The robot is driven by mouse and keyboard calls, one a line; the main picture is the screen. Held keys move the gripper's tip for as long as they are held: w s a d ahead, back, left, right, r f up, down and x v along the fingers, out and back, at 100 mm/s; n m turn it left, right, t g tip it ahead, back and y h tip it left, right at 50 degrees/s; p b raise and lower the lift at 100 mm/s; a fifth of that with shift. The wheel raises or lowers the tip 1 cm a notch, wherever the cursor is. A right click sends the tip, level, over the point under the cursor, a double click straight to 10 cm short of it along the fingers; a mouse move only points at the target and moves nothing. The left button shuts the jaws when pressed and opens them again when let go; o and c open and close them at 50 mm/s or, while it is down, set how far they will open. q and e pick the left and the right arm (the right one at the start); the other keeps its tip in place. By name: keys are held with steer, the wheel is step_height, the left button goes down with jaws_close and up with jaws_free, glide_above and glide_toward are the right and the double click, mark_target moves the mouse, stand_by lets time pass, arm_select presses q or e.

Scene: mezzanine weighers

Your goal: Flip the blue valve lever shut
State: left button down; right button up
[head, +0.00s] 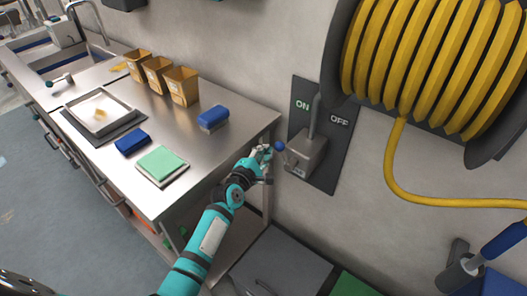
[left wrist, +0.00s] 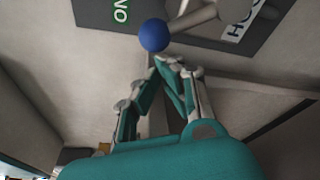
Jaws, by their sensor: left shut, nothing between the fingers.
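The valve lever is a short grey arm with a blue ball knob (head: 279,146) at its end. It sticks out to the left, toward the ON side, from a grey valve body (head: 306,151) on a dark wall plate (head: 325,165) marked ON and OFF. My left gripper (head: 264,152) is shut and empty, its fingertips just left of the knob. In the left wrist view the blue knob (left wrist: 153,35) is just beyond the closed fingertips (left wrist: 168,62); I cannot tell whether they touch it. My right gripper is not in view.
A steel bench (head: 205,145) on the left carries amber bins (head: 182,86), a tray (head: 100,112), a blue-and-grey block (head: 213,117) and folded cloths. A yellow hose reel (head: 430,60) hangs right of the plate. A grey bin (head: 280,265) stands below.

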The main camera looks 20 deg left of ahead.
mark_target(283, 152)
arm_select(q)
steer(key=shift+s+d+r+m, duration=0.1)
steer(key=shift+d+r+m, duration=0.1)
steer(key=shift+r+m, duration=0.15)
steer(key=d+r+m, duration=0.1)
steer(key=d+m, duration=0.1)
steer(key=m, duration=0.1)
steer(key=s+d+r+m+t, duration=0.1)
steer(key=d+m, duration=0.1)
steer(key=s+d+r+m+t, duration=0.1)
steer(key=d+m, duration=0.1)
steer(key=m, duration=0.1)
steer(key=shift+m, duration=0.35)
steer(key=d+m, duration=0.1)
steer(key=m, duration=0.1)
steer(key=s+d+m+t+h, duration=0.1)
steer(key=m, duration=0.1)
steer(key=shift+s+d+f+m+b, duration=0.1)
steer(key=shift+d+f+m+b, duration=0.05)
steer(key=shift+d+m+b, duration=0.2)
stand_by(0.3)
